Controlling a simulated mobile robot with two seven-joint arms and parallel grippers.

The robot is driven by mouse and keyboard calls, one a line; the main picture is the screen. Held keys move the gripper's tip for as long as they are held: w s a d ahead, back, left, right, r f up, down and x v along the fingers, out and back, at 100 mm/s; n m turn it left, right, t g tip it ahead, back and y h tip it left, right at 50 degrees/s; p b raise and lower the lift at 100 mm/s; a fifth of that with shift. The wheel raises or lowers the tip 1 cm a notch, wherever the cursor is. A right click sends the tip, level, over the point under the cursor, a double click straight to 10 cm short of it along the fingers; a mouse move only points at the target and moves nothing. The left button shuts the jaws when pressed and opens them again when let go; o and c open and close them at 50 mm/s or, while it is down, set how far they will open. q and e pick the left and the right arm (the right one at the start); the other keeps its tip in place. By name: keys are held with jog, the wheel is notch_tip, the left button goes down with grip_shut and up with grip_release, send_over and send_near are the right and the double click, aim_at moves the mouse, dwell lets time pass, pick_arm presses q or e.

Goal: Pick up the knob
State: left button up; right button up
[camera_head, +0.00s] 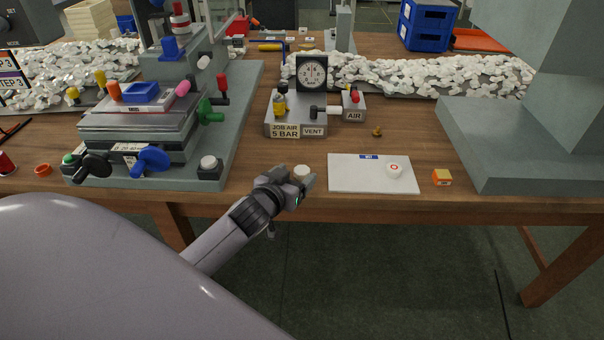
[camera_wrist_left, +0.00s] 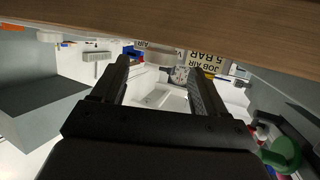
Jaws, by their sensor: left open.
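Near the table's front edge a small white round knob (camera_head: 301,171) shows just past my left gripper (camera_head: 290,184). In the left wrist view, which is upside down, the white knob (camera_wrist_left: 158,57) appears between the tips of the two black fingers (camera_wrist_left: 160,68). The fingers are spread, with a gap on both sides of the knob. I cannot tell how far the tips reach along it. A second white round piece (camera_head: 394,169), with a red ring on top, lies on the white sheet (camera_head: 345,182). My right gripper is not in view.
The pad printer (camera_head: 240,110) with levers stands to the left. Behind the gripper stands the air unit (camera_head: 285,127) with its gauge (camera_head: 312,72). An orange block (camera_head: 442,177) and a small brass piece (camera_head: 377,132) lie to the right. A grey machine base (camera_head: 480,150) stands further right.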

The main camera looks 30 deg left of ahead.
pick_arm(q)
jog(key=shift+x, duration=1)
jog(key=c, duration=1.1)
jog(key=shift+c, duration=0.2)
